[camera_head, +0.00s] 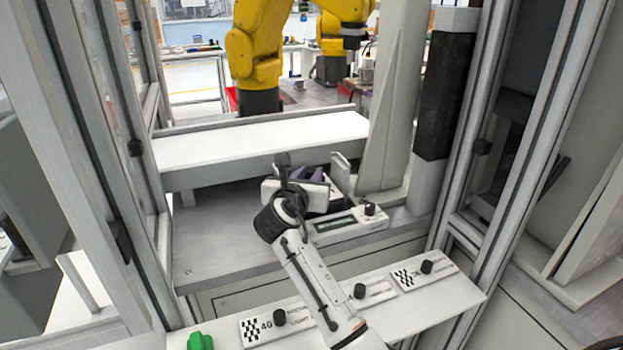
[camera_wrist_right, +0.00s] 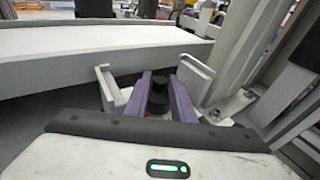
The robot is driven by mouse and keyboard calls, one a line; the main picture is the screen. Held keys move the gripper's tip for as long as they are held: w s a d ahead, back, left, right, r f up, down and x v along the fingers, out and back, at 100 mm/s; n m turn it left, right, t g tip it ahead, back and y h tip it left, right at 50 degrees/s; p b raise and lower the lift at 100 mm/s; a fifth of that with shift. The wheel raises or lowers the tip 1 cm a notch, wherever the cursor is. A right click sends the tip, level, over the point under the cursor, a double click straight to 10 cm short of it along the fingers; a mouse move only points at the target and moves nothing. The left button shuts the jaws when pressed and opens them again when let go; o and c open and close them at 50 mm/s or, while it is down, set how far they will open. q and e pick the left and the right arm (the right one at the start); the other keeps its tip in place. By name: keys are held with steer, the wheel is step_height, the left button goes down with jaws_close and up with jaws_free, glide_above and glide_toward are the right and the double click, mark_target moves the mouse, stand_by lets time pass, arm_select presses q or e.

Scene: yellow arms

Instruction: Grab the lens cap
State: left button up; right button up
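My right gripper (camera_head: 308,173) is in the middle of the head view, at the fixture below the white beam. In the right wrist view its two purple fingers (camera_wrist_right: 161,80) stand on either side of a black, round, stepped piece, which looks like the lens cap (camera_wrist_right: 158,102). The fingers are very close to its sides; I cannot tell whether they press on it. In the head view this piece is hidden behind my gripper and wrist. My left gripper is not in view.
White upright brackets (camera_wrist_right: 194,75) flank the fingers closely. A white panel with a black knob (camera_head: 370,208) is just right of my gripper. A front ledge (camera_head: 450,298) carries more knobbed, checkered panels. A white beam (camera_head: 270,145) lies behind; metal frame posts stand left and right.

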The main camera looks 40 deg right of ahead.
jaws_close()
